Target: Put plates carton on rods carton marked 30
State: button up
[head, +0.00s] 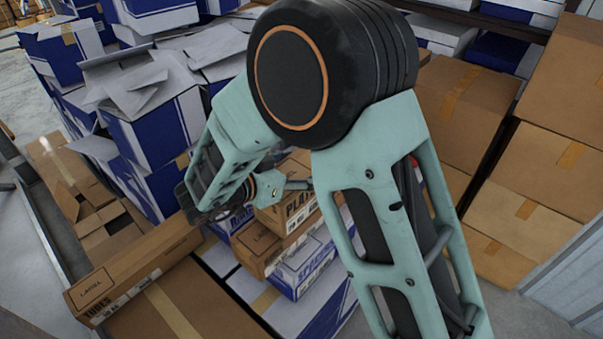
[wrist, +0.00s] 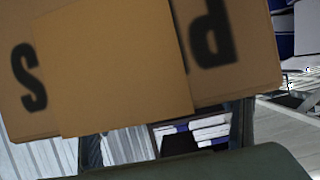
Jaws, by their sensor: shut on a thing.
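The plates carton (head: 300,212) is brown with black letters starting "PLA", partly hidden behind my arm in the head view. In the wrist view the plates carton (wrist: 230,95) fills the upper part, with an upside-down P and an S; a plain brown panel covers the middle letters. My gripper (head: 288,186) is shut on this carton. A blue and white carton (head: 238,222) with a label seeming to begin with "R" is beside and below it, mostly hidden; I cannot read any 30. Whether the plates carton touches the boxes under it, I cannot tell.
A brown carton (head: 262,248) and a white-blue carton (head: 305,265) marked "SP" sit close below. A long tubes carton (head: 130,277) lies at the left. Blue-white boxes (head: 150,120) pile up behind it; brown cartons (head: 545,170) stack at the right.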

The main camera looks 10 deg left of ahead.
jog(key=shift+f, duration=0.1)
dwell(0.3)
jog(key=o, duration=2.1)
jog(key=b+v, duration=0.1)
jog(key=v, duration=1.1)
jog(key=shift+s, duration=0.1)
